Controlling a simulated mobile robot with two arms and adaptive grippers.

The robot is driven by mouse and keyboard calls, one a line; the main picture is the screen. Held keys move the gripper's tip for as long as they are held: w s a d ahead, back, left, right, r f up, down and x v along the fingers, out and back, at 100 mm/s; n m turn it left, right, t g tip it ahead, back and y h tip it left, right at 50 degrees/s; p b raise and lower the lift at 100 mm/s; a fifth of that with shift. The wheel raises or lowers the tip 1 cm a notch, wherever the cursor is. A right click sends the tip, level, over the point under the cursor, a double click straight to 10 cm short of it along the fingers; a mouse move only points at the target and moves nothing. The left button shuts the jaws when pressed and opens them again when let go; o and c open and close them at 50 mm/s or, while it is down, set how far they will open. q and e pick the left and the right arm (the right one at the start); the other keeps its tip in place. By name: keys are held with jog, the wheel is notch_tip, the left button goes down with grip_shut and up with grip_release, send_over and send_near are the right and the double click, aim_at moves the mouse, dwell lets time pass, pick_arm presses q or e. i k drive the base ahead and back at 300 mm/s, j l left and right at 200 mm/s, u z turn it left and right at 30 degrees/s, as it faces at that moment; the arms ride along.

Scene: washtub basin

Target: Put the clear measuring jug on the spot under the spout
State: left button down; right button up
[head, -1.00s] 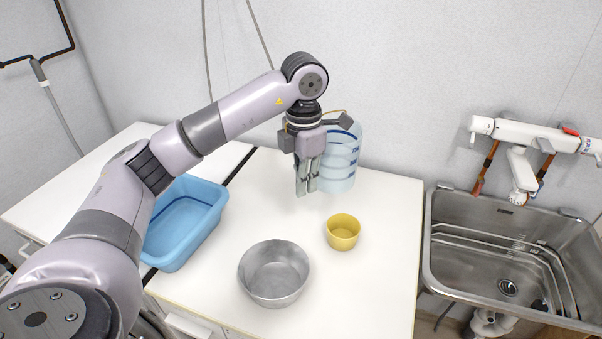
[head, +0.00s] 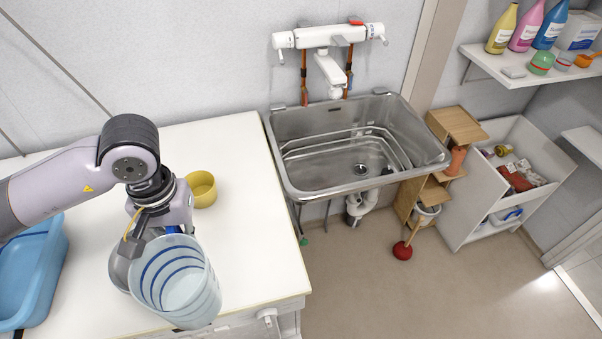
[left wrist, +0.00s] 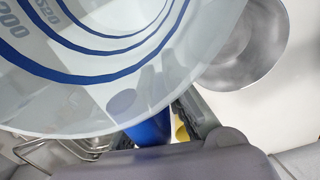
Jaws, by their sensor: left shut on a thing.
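The clear measuring jug (head: 205,290) has blue bands and hangs above the front of the white counter in the head view. My left gripper (head: 170,232) is shut on its blue handle, which shows in the left wrist view (left wrist: 150,130). The jug is tilted, with its open mouth towards the head camera, and fills much of the left wrist view (left wrist: 60,100). The spout (head: 332,76) comes from the white wall tap above the steel sink (head: 300,180), to the right of and beyond the jug. My right gripper is out of view.
A metal bowl (head: 118,270) is partly hidden behind the jug. A yellow bowl (head: 202,190) stands behind my gripper. A blue basin (head: 50,255) is at the left. The counter's right part (head: 250,220) is clear. A wooden stand (head: 410,195) is right of the sink.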

aim_at(327, 182)
jog(key=i+l, duration=0.2)
jog(key=l, duration=0.2)
jog(key=i+l, duration=0.15)
jog(key=l, duration=0.2)
jog(key=i+l, duration=0.2)
jog(key=l, duration=0.2)
jog(key=i+l, duration=0.15)
jog(key=l, duration=0.2)
jog(key=i+l, duration=0.2)
jog(key=l, duration=0.2)
jog(key=i+l, duration=0.2)
jog(key=l, duration=0.15)
